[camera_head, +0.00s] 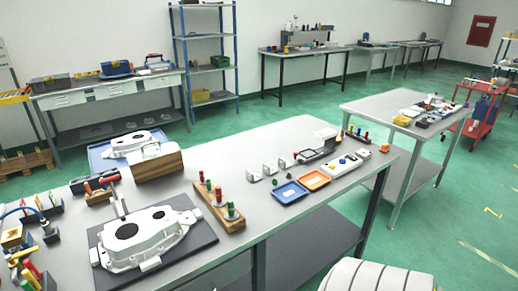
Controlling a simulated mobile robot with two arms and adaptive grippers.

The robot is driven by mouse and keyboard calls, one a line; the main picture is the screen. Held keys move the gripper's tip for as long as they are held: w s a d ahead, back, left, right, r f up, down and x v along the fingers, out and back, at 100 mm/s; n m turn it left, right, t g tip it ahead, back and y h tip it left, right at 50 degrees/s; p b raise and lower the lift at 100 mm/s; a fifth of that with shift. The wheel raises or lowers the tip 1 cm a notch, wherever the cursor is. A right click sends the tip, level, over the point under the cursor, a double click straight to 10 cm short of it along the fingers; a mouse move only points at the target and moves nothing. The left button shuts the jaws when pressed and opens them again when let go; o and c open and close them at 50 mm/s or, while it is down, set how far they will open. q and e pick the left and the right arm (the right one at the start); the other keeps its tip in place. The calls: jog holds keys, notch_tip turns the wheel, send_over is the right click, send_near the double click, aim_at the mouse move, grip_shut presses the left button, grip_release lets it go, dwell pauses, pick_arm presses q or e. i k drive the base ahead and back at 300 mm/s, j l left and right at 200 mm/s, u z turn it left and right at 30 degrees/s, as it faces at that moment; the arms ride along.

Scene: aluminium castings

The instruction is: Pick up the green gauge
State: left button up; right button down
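A wooden block (222,211) stands near the middle of the near table, holding a row of gauges with red and green handles. A green gauge (231,209) stands upright at the near end of this row. Another small green handle (208,185) shows farther back in the row. The handles are small, so their exact shape is hard to tell. Neither of my grippers is in view.
An aluminium casting (145,234) lies on a dark mat (190,246) left of the block. A second casting (138,143) lies behind. Blue (290,192) and orange (314,179) trays lie to the right. Bare tabletop (232,160) lies behind the block.

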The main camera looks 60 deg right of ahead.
aim_at(231, 216)
jog(key=z, duration=1.55)
